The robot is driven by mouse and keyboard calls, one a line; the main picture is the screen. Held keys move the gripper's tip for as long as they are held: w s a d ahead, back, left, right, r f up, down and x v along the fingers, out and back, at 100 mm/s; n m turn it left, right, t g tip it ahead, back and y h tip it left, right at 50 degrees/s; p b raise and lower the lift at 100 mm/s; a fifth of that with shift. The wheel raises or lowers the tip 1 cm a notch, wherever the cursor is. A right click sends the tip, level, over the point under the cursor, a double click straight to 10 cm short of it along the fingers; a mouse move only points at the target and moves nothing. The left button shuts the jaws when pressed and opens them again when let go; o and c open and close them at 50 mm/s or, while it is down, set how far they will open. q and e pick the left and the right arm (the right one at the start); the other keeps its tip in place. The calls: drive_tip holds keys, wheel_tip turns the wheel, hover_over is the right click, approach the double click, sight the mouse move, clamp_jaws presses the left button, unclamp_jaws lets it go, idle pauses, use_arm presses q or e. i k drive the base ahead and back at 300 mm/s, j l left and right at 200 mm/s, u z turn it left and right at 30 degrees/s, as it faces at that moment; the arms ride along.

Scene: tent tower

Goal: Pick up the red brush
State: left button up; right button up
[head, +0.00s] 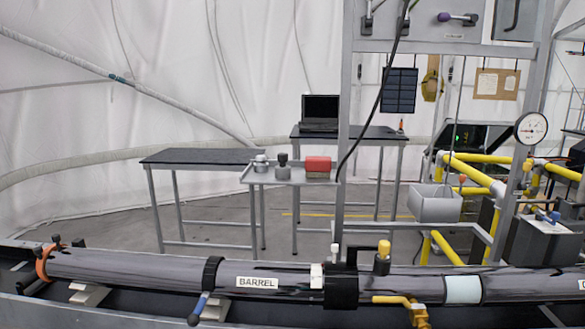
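A red block-shaped object (318,163) with a brownish lower part, which looks like the red brush, sits near the right end of a small grey tray table (262,180). It stands behind the long dark barrel, at mid-distance. A dark-topped knob-like object (283,160) and a grey metal piece (261,158) sit to its left on the same tray. Nothing is seen touching the red object. Neither of my grippers shows in the head view.
A long dark barrel (130,267) with clamps and valves crosses the foreground. A metal frame post (346,110) with a hanging black cable stands just right of the red object. A dark-topped table (200,156) is left; another holds a laptop (320,110). Yellow pipes (470,172) are right.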

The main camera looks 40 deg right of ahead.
sight(316, 167)
drive_tip(key=j+z, duration=0.25)
drive_tip(key=z, duration=0.15)
drive_tip(key=i+j+z, duration=0.1)
drive_tip(key=j+z, duration=0.5)
drive_tip(key=z, duration=0.2)
